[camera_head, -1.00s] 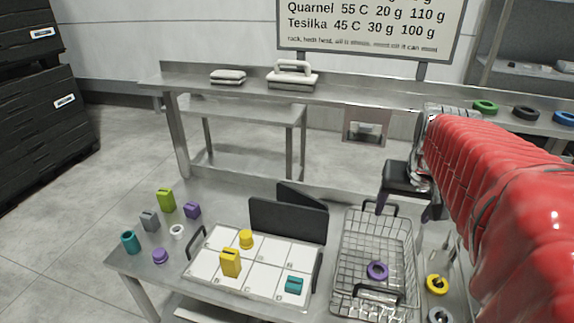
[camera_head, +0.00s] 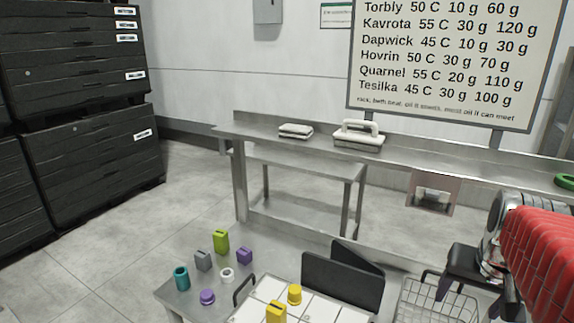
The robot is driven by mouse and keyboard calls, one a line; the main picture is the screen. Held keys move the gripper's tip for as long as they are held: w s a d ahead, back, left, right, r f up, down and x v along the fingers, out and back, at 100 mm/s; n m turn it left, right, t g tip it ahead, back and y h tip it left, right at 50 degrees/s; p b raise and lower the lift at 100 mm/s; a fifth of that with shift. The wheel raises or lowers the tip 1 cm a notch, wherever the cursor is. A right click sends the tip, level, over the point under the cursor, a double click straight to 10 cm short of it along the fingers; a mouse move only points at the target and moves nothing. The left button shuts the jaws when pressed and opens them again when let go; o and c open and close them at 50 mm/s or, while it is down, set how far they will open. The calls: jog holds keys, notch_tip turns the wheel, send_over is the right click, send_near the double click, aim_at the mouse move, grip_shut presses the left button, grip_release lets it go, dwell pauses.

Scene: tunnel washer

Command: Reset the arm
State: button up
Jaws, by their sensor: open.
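My arm, in a red ribbed sleeve, enters from the right edge. My gripper (camera_head: 468,290) is at its end, black and pointing down, above the wire basket (camera_head: 436,296). Its fingers are apart and nothing shows between them. It is clear of the table objects on the left.
The front table holds a white gridded tray (camera_head: 262,292) with yellow pieces (camera_head: 294,294) and dark upright panels (camera_head: 343,279). Several loose pieces, such as a green block (camera_head: 221,242), stand left of it. A steel bench (camera_head: 300,147) runs behind. Black drawers (camera_head: 85,150) stand at far left.

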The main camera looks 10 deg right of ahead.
jog(key=s+a+f+n+t+y, duration=0.1)
jog(key=s+a+n, duration=0.1)
jog(key=a, duration=0.9)
jog(key=s+a+f+n+t+y, duration=0.1)
jog(key=a+n, duration=0.4)
jog(key=a, duration=0.7)
jog(key=shift+s, duration=0.5)
jog(key=shift+c, duration=0.4)
